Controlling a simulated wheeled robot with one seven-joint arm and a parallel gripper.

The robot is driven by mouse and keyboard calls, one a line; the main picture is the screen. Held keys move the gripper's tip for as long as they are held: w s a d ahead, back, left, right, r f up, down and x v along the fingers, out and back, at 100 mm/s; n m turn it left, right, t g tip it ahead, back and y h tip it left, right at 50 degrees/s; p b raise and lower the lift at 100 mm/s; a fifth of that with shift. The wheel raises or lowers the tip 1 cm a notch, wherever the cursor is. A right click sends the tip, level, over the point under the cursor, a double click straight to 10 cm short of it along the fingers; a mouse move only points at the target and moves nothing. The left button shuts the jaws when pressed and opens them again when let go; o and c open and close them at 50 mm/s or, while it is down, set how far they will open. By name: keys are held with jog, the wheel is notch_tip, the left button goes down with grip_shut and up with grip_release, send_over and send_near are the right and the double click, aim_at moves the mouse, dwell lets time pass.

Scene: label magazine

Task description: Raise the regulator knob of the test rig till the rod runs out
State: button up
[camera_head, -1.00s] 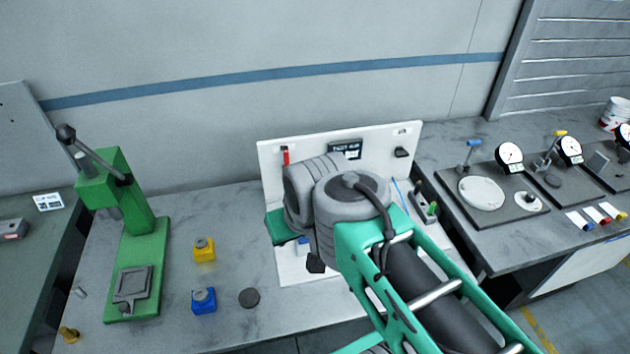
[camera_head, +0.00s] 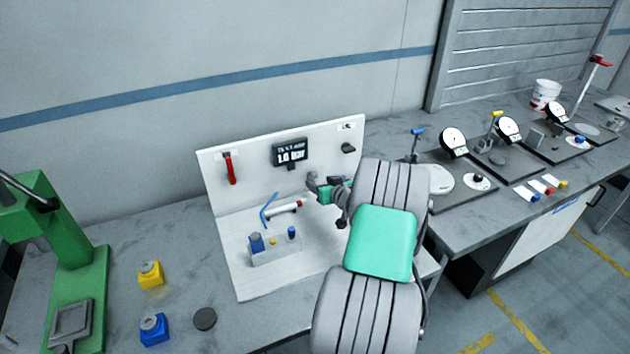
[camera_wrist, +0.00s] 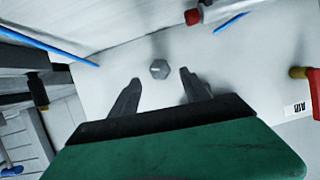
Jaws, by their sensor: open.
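The test rig is a white panel (camera_head: 245,195) with a display (camera_head: 292,153) reading 1.0 bar. A dark knob (camera_head: 348,148) sits at its upper right, under a small label. A red-ended cylinder (camera_head: 284,208) lies low on the panel beside a blue tube (camera_head: 268,210); I cannot make out a rod. My gripper (camera_wrist: 160,76) is open in the wrist view, with a grey six-sided knob (camera_wrist: 159,69) in line between its fingertips, apparently untouched. I cannot tell if this is the dark knob. In the head view my arm mostly hides the gripper.
A red handle (camera_head: 230,169) hangs at the panel's left. A clear block with small blue and yellow parts (camera_head: 275,253) stands on the rig's base. A yellow block (camera_head: 151,274), a blue block (camera_head: 154,329) and a green press (camera_head: 85,285) stand left. Dial gauges (camera_head: 454,142) stand right.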

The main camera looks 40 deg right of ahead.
aim_at(314, 179)
jog(key=p+x, duration=0.1)
jog(key=x, duration=0.4)
jog(key=shift+w+f, duration=0.1)
jog(key=shift+f, duration=0.05)
grip_shut()
dwell(0.4)
